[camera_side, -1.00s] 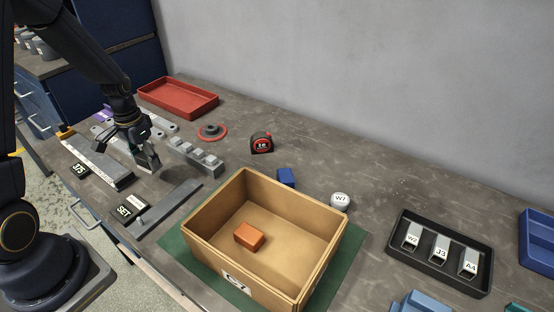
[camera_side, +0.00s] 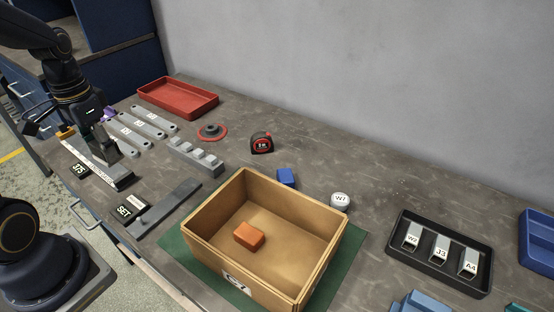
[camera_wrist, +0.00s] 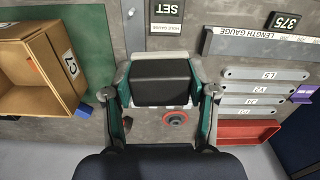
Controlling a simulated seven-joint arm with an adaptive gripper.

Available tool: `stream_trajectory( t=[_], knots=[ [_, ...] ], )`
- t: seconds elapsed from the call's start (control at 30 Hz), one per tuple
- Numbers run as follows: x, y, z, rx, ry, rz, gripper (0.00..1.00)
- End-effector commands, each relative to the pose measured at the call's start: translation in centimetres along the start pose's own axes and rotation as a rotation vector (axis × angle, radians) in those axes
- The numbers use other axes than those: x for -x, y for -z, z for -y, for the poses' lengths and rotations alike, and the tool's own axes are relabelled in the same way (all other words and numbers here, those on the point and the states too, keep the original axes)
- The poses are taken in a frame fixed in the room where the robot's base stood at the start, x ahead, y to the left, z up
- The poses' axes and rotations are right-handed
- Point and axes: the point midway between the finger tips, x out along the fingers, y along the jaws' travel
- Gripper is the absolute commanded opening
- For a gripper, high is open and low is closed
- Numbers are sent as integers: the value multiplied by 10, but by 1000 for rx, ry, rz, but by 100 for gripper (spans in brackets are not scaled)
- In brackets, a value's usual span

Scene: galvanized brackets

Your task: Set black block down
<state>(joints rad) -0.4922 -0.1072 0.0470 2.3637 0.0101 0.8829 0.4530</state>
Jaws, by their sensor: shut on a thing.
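The black block (camera_wrist: 162,80) fills the middle of the wrist view, between the two green-edged fingers of my gripper (camera_wrist: 162,85). The fingers press on its two sides. In the side view my gripper (camera_side: 106,148) hangs at the left, pointing down near the length gauge (camera_side: 100,168), and the block shows as a dark shape at the fingertips (camera_side: 112,151). The gap between block and bench is hard to judge there. In the wrist view the length gauge (camera_wrist: 265,47) lies to the right of the block, apart from it in the picture.
Several labelled grey strips (camera_side: 150,122) lie behind my gripper, with a red tray (camera_side: 178,98) beyond. A stepped grey piece (camera_side: 195,157), a SET plate (camera_side: 128,208) and a flat bar (camera_side: 165,208) lie right of it. A cardboard box (camera_side: 210,205) holds an orange block (camera_side: 249,236).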

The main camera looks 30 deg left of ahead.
Motion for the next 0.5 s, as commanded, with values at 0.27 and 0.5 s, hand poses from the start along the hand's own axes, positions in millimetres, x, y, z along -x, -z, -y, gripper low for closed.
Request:
stream_trajectory(
  t=[0.27,0.5],
  knots=[
    [13,65,-24,-216,10,5,22],
    [25,150,-98,-535,20,7,22]
  ],
)
